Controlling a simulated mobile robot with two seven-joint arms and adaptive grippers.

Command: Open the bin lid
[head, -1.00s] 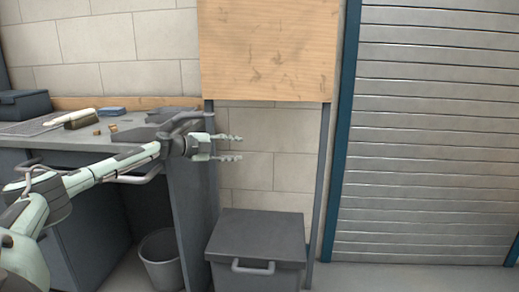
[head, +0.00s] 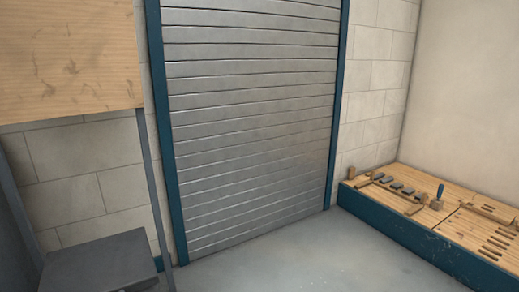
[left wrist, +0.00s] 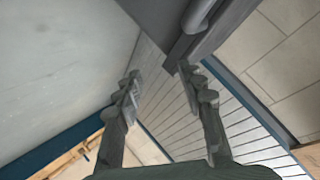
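The bin's dark grey lid (head: 100,262) shows at the lower left of the head view. It looks flat and shut, and the bin's front and handle are cut off by the frame. In the left wrist view, a grey rounded bar that looks like the bin handle (left wrist: 200,14) is at the top, against dark grey surfaces. My left gripper (left wrist: 160,75) has its two fingers apart with nothing between them, and the bar lies beyond the fingertips. Whether they touch the bin I cannot tell. Neither gripper shows in the head view.
A metal roller shutter (head: 250,120) with blue posts stands behind. A wooden board (head: 68,55) is above the bin. A low wooden-topped bench (head: 385,215) with tools runs along the right. The grey floor (head: 310,262) between is clear.

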